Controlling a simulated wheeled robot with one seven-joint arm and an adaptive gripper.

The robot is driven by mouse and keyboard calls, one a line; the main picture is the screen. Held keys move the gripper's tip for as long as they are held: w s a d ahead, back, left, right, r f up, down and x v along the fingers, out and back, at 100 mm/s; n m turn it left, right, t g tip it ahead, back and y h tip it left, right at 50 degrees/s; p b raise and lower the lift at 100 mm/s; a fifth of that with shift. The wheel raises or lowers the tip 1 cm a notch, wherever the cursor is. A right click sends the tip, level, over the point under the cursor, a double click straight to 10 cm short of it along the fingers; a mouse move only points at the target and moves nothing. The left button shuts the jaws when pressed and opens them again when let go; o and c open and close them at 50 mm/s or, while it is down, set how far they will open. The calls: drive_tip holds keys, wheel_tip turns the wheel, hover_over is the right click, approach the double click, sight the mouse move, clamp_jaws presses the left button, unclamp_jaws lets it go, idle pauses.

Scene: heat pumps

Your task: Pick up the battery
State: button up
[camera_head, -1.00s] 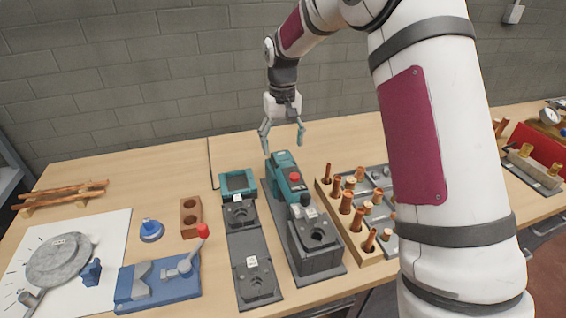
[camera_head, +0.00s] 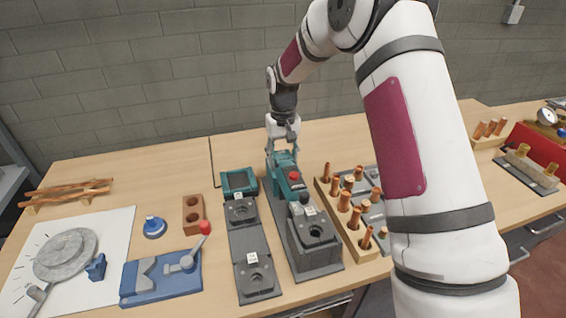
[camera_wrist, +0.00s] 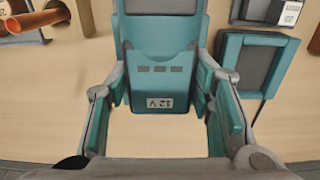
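The battery (camera_wrist: 158,85) is a teal block with a "12 V" label and three dark slots, seen close in the wrist view. It is attached to the back end of a teal and grey device (camera_head: 284,180) on the workbench. My gripper (camera_wrist: 162,72) is open, with one teal-padded finger on each side of the battery. Whether the pads touch it I cannot tell. In the head view my gripper (camera_head: 283,152) points down at the device's far end, and the battery is mostly hidden there by the gripper and device.
A teal-framed square unit (camera_head: 239,182) stands just left of the device. A wooden tray (camera_head: 358,240) with several copper pipe pieces is to the right. A blue clamp fixture (camera_head: 160,277) is at front left. Bare table lies behind, before the brick wall.

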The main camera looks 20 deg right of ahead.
sight(283, 156)
drive_tip(key=c, duration=0.7)
drive_tip(key=shift+o, duration=0.2)
drive_tip(key=shift+r, duration=0.1)
wheel_tip(283, 156, up, 18)
drive_tip(key=b, duration=0.2)
